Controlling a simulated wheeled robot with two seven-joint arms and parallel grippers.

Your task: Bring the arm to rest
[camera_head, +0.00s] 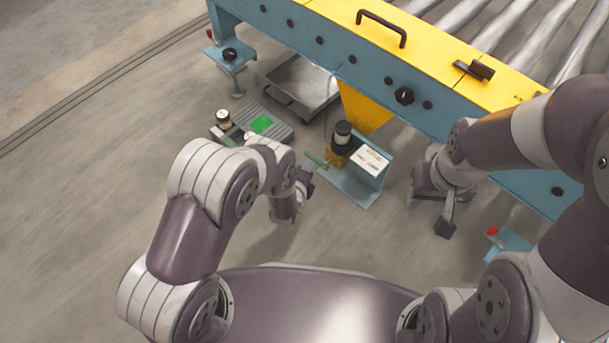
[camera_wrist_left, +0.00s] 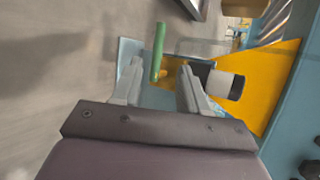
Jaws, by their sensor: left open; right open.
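My left gripper (camera_head: 307,182) hangs over the floor at the middle of the head view, just left of a small blue stand (camera_head: 352,188). In the left wrist view its two fingers (camera_wrist_left: 159,88) are apart with nothing held between them. A green lever (camera_wrist_left: 158,45) shows beyond the gap between the fingertips; it also shows in the head view (camera_head: 316,159). I cannot tell how far the lever is from the fingers. My right gripper (camera_head: 442,208) is beside the conveyor's blue side, pointing down, and is open. Its fingers are partly hidden.
The blue and yellow conveyor (camera_head: 450,65) crosses the upper right. A black-topped yellow fitting (camera_head: 341,142) and a white labelled box (camera_head: 369,159) sit on the stand. Floor at left is clear.

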